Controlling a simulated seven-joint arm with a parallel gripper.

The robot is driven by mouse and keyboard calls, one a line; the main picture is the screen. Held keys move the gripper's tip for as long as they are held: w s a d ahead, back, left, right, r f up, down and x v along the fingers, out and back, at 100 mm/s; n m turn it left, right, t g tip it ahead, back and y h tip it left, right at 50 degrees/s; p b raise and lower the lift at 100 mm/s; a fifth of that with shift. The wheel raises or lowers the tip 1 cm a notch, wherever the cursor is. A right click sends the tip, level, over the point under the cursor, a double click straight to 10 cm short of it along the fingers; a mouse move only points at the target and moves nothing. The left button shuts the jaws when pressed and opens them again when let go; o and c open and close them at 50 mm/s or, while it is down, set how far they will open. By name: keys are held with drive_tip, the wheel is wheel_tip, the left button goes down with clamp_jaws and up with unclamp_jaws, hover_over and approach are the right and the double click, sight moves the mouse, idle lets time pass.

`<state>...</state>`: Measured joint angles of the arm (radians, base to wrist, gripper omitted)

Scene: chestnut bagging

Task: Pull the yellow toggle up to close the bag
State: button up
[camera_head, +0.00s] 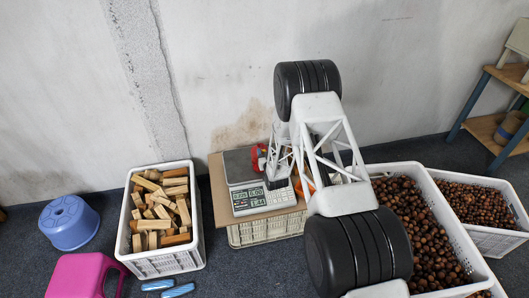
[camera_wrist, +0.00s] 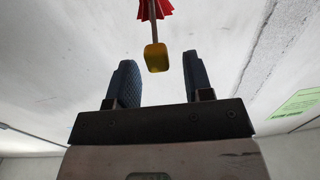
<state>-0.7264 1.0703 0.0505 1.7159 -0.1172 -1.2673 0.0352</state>
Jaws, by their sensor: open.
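The yellow toggle (camera_wrist: 156,58) is a small block on a brown cord below the red bag (camera_wrist: 155,10) at the top of the wrist view. My gripper (camera_wrist: 159,72) is open, with a dark finger on each side of the toggle in the picture and gaps between. I cannot tell whether the toggle lies fully between the fingertips in depth. In the head view a bit of the red bag (camera_head: 259,157) shows over the scale (camera_head: 248,199), just left of my arm. The toggle and fingertips are mostly hidden there by my arm.
The scale stands on a board over a white crate (camera_head: 262,232). A crate of wood pieces (camera_head: 164,263) is to the left, with a blue stool (camera_head: 68,222) and a pink stool (camera_head: 80,276). Crates of chestnuts (camera_head: 422,230) are at right, near a shelf (camera_head: 490,110). The wall is close behind.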

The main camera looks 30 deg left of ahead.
drive_tip(key=v, duration=0.7)
idle(0.3)
drive_tip(key=shift+s+d, duration=0.1)
drive_tip(key=shift+d, duration=0.05)
idle(0.3)
